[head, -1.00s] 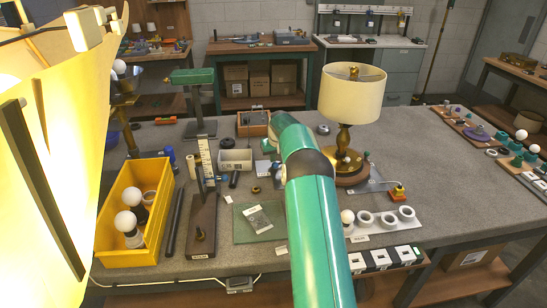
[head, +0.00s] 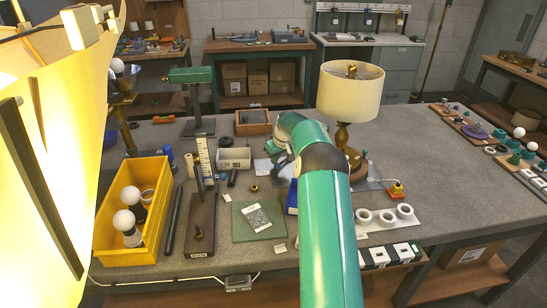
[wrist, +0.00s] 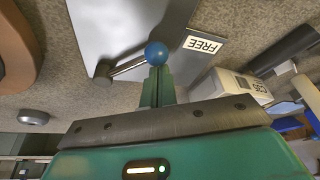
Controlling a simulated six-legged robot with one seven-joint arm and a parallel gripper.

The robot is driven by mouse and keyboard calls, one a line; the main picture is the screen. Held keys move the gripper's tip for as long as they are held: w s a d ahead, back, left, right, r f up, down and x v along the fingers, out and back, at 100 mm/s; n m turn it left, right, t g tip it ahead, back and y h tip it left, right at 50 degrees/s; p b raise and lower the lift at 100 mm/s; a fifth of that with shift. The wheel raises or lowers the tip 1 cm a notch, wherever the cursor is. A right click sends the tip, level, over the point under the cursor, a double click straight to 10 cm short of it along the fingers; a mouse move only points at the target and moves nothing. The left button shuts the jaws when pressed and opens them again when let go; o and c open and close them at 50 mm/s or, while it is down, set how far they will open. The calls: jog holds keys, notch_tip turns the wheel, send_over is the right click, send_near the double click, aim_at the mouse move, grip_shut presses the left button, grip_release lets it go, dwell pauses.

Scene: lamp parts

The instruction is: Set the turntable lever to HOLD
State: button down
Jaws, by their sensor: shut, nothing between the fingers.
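In the wrist view the lever has a blue ball knob (wrist: 156,53) on a thin metal rod, which runs left to a dark pivot (wrist: 103,70). It lies by a grey plate (wrist: 115,20). A white label reading FREE (wrist: 203,45) is just right of the knob. No HOLD label is readable. My gripper (wrist: 157,76) is shut and empty, its fingertips right at the knob; I cannot tell whether they touch it. In the head view my green arm hides the lever and most of the gripper. The lamp (head: 350,95) stands upright on a round wooden base.
A yellow bin (head: 110,250) with bulbs stands at the left. White rings (head: 386,217) lie right of my arm. The table's right middle (head: 450,190) is clear.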

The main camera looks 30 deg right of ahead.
jog(key=s+n, duration=0.1)
jog(key=n, duration=0.1)
jog(key=s+d+n+y, duration=0.1)
jog(key=s+n, duration=0.1)
jog(key=shift+d, duration=0.1)
jog(key=shift+s+d, duration=0.3)
jog(key=shift+s, duration=0.25)
jog(key=shift+s+d, duration=0.6)
jog(key=shift+d, duration=0.1)
jog(key=v, duration=0.7)
jog(key=shift+d+r, duration=0.25)
